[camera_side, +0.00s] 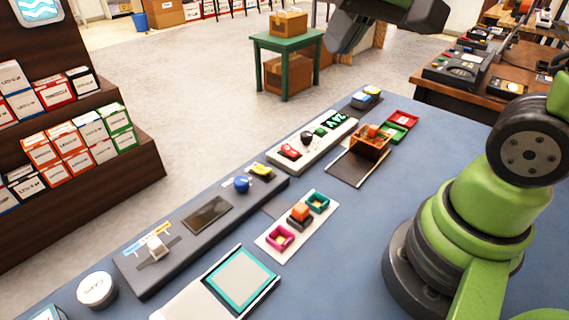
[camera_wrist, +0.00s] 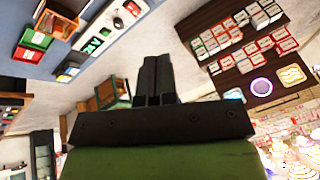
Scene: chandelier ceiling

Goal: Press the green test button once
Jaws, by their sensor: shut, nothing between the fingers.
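The green test button (camera_side: 320,131) is a small round green cap on a white panel (camera_side: 312,152). On that panel it sits between a black knob (camera_side: 306,137) and a green-lit 24V display (camera_side: 335,119). In the wrist view the button (camera_wrist: 105,32) shows small near the top left, on the same white panel. My gripper (camera_side: 345,38) hangs high above and beyond the panel at the top of the side view, well apart from the button. In the wrist view its dark fingers (camera_wrist: 158,72) are together with nothing between them.
A red switch (camera_side: 290,151) shares the panel. A dark console (camera_side: 185,225) with a blue knob (camera_side: 241,184) lies to its left. The air above the panel looks clear.

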